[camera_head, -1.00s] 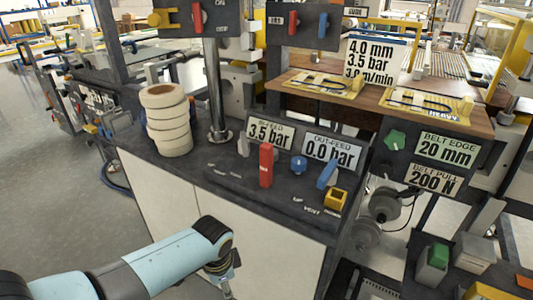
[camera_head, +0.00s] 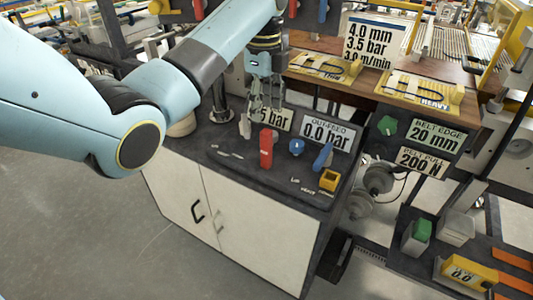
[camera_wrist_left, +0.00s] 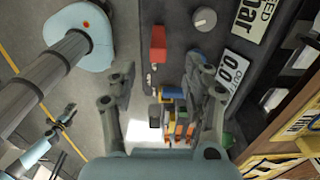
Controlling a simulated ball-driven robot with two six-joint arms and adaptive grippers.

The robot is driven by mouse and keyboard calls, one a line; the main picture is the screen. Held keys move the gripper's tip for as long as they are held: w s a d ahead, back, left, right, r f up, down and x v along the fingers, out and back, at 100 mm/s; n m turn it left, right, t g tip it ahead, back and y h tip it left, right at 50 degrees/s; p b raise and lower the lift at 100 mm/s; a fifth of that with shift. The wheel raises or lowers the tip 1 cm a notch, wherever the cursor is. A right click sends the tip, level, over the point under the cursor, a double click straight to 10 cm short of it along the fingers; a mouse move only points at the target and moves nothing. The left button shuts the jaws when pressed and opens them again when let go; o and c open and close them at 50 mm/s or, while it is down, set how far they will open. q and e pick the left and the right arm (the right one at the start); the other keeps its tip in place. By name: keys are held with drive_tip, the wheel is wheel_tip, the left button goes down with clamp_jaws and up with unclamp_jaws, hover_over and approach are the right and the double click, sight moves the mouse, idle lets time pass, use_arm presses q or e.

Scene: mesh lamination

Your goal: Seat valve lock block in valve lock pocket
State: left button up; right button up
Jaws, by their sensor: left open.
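A tall red block (camera_head: 266,148) stands upright on the dark bench top; it also shows in the left wrist view (camera_wrist_left: 158,45). A small yellow block with a dark square recess (camera_head: 329,180) sits at the bench's front right corner. I cannot tell for sure which of these is the valve lock block or its pocket. My left gripper (camera_head: 265,102) points down above the bench, just behind the red block in the picture. Its fingers (camera_wrist_left: 165,85) are apart with nothing between them, and it touches neither block.
My left arm hides most of the roll stack (camera_head: 182,126). The shelf (camera_head: 354,82) overhangs behind.

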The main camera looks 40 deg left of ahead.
sight(266, 131)
use_arm(q)
wheel_tip(266, 131, down, 5)
drive_tip(key=shift+r, duration=0.15)
drive_tip(key=f, duration=0.3)
drive_tip(key=f+p, duration=0.1)
drive_tip(key=f, duration=0.1)
drive_tip(key=shift+s+d+f, duration=0.1)
drive_tip(key=shift+d, duration=0.25)
drive_tip(key=shift+c, duration=0.4)
clamp_jaws()
